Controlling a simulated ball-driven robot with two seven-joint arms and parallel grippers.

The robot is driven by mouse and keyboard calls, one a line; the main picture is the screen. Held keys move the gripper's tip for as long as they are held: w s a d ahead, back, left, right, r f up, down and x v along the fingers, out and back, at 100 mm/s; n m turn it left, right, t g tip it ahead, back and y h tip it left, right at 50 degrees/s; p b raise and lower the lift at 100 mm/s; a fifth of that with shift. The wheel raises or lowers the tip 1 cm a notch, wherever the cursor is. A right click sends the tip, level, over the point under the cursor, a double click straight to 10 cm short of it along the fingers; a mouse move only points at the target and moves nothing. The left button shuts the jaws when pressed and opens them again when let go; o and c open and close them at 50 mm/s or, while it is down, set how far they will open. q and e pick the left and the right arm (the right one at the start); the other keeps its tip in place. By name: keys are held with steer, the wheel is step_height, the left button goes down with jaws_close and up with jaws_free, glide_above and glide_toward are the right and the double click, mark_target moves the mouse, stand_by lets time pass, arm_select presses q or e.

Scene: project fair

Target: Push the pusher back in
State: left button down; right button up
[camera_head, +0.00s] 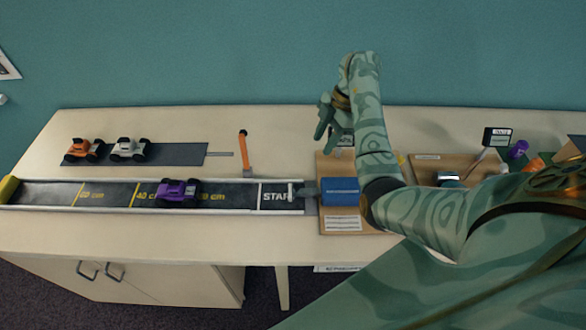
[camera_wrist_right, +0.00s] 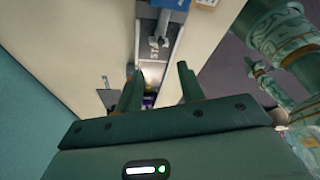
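The pusher (camera_head: 305,190) is a grey piece sticking out of the left side of a blue box (camera_head: 341,190), over the START end of the track. In the right wrist view the grey pusher (camera_wrist_right: 163,25) also shows near the top, by a blue edge. My right gripper (camera_head: 325,118) is above and behind the blue box, touching nothing. In the right wrist view its two fingers (camera_wrist_right: 160,75) are apart with nothing between them.
The dark track (camera_head: 110,194) runs left from START, with a purple car (camera_head: 177,192) on it. An orange post (camera_head: 243,150) stands behind the track. Orange (camera_head: 83,150) and white (camera_head: 130,149) cars sit on a mat at the back left. A wooden board (camera_head: 437,168) lies on the right.

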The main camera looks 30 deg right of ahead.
steer(key=b, duration=0.7)
glide_toward(297, 186)
steer(key=b+x, duration=0.4)
steer(key=x, duration=0.3)
steer(key=shift+f, duration=0.1)
steer(key=shift+w+a+f, duration=0.1)
steer(key=shift+a+f, duration=0.05)
steer(key=shift+f, duration=0.2)
